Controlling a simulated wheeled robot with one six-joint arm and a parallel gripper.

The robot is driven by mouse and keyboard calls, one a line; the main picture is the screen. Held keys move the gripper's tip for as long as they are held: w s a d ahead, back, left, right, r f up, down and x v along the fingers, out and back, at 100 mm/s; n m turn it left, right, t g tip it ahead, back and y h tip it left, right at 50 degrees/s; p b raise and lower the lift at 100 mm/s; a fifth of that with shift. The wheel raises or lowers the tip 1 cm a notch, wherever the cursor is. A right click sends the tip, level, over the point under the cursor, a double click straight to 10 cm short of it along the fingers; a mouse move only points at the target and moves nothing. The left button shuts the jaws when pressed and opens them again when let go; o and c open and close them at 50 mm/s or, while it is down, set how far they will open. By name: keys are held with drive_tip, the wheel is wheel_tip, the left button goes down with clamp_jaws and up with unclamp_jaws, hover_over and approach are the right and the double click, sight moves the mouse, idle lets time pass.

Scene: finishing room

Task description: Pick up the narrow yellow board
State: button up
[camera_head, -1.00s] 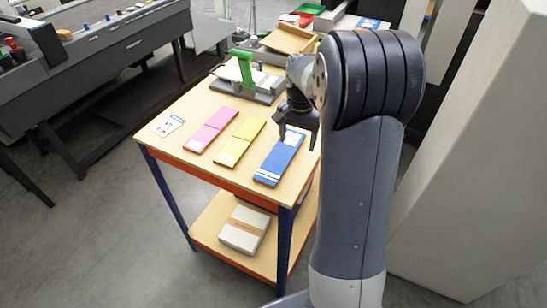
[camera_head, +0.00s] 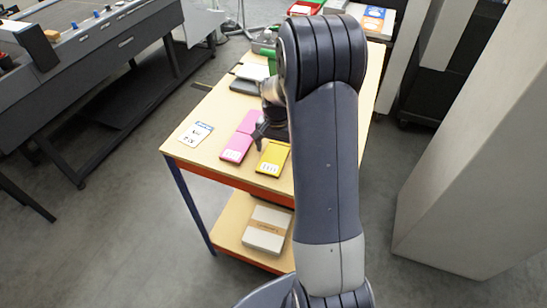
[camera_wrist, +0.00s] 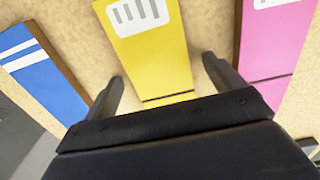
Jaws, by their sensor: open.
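The narrow yellow board (camera_head: 272,158) lies flat on the table, partly hidden by my arm in the head view. In the wrist view the yellow board (camera_wrist: 152,52) runs up the middle, with a white label at its far end and a dark line across it. My gripper (camera_head: 262,138) is low over the table at the yellow board. In the wrist view my gripper (camera_wrist: 162,72) is open, one finger on each side of the board, with bare table showing between each finger and its edges. The height of the fingertips above the table is hard to tell.
A pink board (camera_head: 237,147) lies left of the yellow one in the head view. A blue board with white stripes (camera_wrist: 40,75) lies on its other side in the wrist view. A printed card (camera_head: 196,133) lies at the table's left. A wrapped stack (camera_head: 266,229) sits on the lower shelf.

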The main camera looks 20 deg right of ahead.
drive_tip(key=c, duration=1.1)
